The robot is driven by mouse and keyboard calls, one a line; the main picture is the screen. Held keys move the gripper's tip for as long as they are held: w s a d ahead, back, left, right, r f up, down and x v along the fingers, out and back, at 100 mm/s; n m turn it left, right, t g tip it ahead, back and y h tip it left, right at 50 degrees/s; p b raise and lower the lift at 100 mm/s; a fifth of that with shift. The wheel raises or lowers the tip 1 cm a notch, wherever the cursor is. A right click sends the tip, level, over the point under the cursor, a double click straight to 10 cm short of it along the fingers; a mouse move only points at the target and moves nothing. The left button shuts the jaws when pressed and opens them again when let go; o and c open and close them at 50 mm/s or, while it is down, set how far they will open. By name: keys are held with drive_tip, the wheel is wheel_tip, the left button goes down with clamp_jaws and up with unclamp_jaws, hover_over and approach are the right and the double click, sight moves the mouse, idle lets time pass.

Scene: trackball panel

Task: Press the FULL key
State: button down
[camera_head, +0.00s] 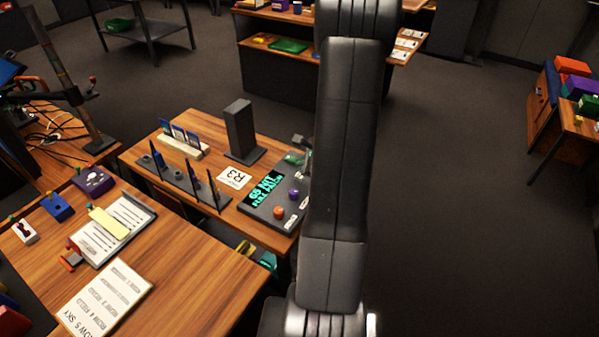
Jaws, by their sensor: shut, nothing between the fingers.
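The trackball panel (264,225) is a dark slab on the right side of a small wooden table. A red-orange ball or knob (279,212) and a purple one (292,194) sit right of the display, with small white labels near the right edge. I cannot tell which part is the FULL key.
A dark upright block (239,130) stands behind the panel. Several thin dark posts (194,178) and a white R3 card (233,178) lie to the left. A nearer wooden table (190,265) holds a clipboard (115,230) and papers. The floor at right is clear.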

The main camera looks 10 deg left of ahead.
drive_tip(key=shift+r+p, duration=0.7)
drive_tip(key=shift+r, duration=0.7)
drive_tip(key=shift+s, duration=0.1)
